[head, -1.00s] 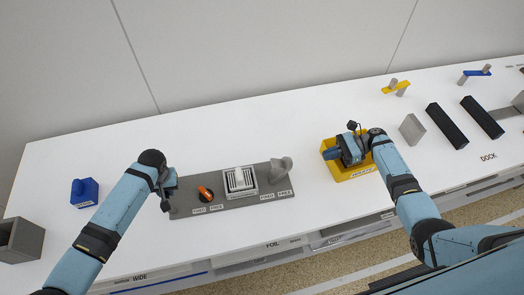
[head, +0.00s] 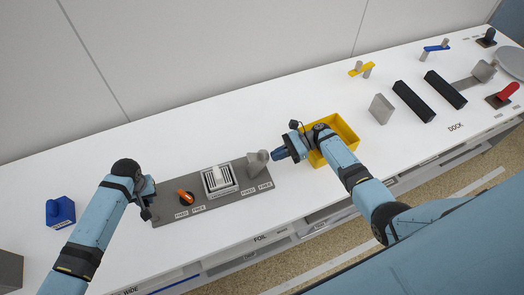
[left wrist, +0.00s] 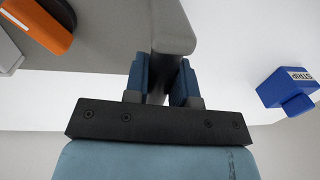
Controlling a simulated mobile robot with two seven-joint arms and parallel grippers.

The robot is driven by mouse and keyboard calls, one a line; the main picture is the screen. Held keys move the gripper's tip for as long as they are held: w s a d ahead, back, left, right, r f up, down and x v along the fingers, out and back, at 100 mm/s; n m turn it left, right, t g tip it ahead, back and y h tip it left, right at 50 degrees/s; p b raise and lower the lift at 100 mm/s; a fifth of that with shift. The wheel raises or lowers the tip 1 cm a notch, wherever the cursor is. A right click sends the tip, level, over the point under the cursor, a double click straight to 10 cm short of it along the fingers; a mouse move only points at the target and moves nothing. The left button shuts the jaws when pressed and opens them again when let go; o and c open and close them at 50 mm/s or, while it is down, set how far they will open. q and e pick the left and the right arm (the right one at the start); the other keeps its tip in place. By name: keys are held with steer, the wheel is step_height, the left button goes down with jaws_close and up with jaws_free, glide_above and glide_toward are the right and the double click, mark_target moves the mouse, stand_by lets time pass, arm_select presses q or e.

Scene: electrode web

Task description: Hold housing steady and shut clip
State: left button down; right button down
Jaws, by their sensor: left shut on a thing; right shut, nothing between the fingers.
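A long grey base (head: 225,207) lies on the white table, with a white slotted unit (head: 219,180) on its middle. An orange lever (head: 186,197) sits left of the unit and a grey upright lever (head: 257,162) right of it. Labels reading FIXED and FREE lie by each lever. My left gripper (head: 149,201) is at the base's left end. In the left wrist view its fingers (left wrist: 160,78) are shut on a grey bar (left wrist: 173,30) at the base's end. My right gripper (head: 279,155) is shut and empty, just right of the grey lever and apart from it.
A yellow bin (head: 345,128) stands behind my right wrist. A blue block (head: 60,211) is at the far left, labelled STRIP in the left wrist view (left wrist: 290,88). A grey block (head: 381,109) and two black bars (head: 412,101) stand to the right. The table behind the base is clear.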

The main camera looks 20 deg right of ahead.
mark_target(266, 157)
arm_select(q)
steer(key=shift+s+f, duration=0.25)
steer(key=shift+f, duration=0.05)
arm_select(e)
steer(key=shift+a, duration=0.1)
